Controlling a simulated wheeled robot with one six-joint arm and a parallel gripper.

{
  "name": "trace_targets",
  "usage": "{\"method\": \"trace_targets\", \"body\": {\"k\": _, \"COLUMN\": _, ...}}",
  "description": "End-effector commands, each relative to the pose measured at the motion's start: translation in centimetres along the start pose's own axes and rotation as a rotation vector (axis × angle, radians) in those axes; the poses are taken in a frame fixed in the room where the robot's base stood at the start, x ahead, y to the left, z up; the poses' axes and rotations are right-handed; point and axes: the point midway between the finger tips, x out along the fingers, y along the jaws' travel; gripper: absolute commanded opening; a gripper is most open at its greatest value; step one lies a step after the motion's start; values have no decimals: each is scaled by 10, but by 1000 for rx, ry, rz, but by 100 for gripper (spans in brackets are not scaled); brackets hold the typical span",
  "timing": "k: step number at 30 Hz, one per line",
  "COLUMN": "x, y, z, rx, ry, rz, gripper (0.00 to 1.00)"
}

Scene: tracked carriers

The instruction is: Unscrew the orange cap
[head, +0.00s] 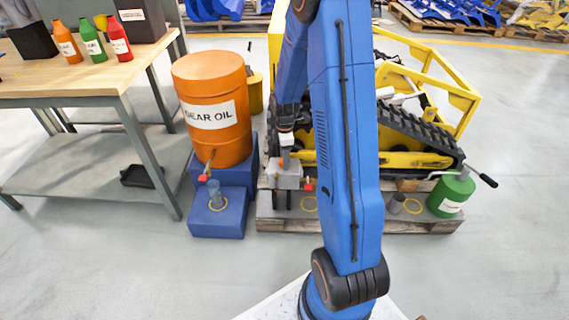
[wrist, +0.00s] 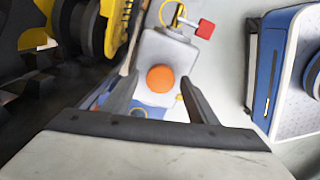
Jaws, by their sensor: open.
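The orange cap (wrist: 160,78) sits on top of a pale grey housing (wrist: 165,50) in the wrist view. My gripper (wrist: 159,88) is open, with one dark finger on each side of the cap and a visible gap to both. How far the fingertips are above the cap I cannot tell. In the head view my gripper (head: 283,201) points down beside the yellow tracked carrier (head: 400,160).
An orange gear oil drum (head: 212,75) stands on blue blocks (head: 230,225) at the left, with a red-handled tap. A wooden pallet (head: 400,226) lies under the carrier. A green oil can (head: 450,190) stands at its right end. A workbench (head: 80,88) with bottles is far left.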

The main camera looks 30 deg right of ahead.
Motion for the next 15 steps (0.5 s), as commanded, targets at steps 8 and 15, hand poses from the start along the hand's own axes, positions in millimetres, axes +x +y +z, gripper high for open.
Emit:
{"method": "trace_targets", "body": {"k": 8, "x": 0, "y": 0, "z": 0, "rx": 187, "ry": 0, "rz": -1, "gripper": 53}}
{"method": "trace_targets", "body": {"k": 15, "x": 0, "y": 0, "z": 0, "rx": 333, "ry": 0, "rz": -1, "gripper": 53}}
